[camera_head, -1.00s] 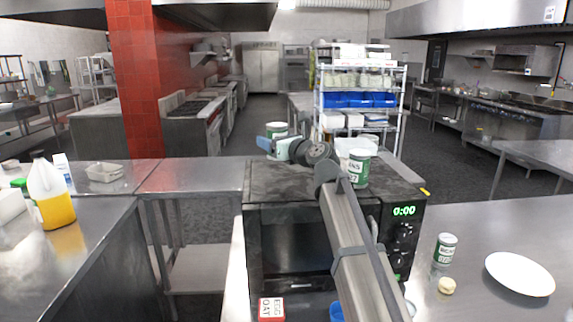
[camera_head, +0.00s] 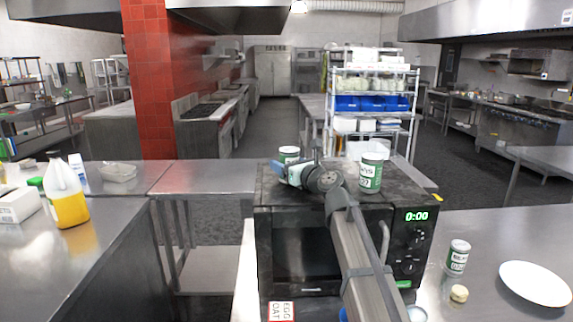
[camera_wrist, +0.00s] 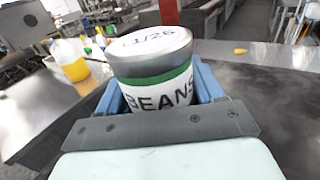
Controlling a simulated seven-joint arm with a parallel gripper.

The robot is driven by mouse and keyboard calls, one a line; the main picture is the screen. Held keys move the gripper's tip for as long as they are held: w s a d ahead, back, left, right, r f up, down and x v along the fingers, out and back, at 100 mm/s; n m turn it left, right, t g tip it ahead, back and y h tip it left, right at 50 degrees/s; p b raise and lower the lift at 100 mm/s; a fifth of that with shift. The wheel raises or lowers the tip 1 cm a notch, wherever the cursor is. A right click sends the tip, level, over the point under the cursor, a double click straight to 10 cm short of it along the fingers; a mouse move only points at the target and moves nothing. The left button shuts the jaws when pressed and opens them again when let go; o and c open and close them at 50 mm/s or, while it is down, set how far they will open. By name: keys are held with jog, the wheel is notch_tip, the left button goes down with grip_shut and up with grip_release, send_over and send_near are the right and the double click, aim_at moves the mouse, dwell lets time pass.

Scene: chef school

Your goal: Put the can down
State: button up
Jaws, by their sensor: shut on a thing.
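My gripper (camera_head: 285,170) is over the back left of the black microwave's top (camera_head: 330,193). Its blue fingers are shut on a green and white can, which shows in the head view (camera_head: 289,153) and fills the middle of the wrist view (camera_wrist: 152,65). The can reads "BEANS", has a date on its lid and looks roughly upright. Its base is hidden, so I cannot tell whether it touches the microwave. A second green and white can (camera_head: 371,174) stands on the microwave to the right of my gripper.
A smaller can (camera_head: 458,256), a small pale round thing (camera_head: 459,293) and a white plate (camera_head: 535,284) are on the right counter. A yellow-filled jug (camera_head: 68,208) stands on the left counter.

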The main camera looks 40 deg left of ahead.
jog(key=o, duration=1.3)
jog(key=shift+f, duration=0.1)
jog(key=shift+c, duration=0.2)
jog(key=v, duration=1.2)
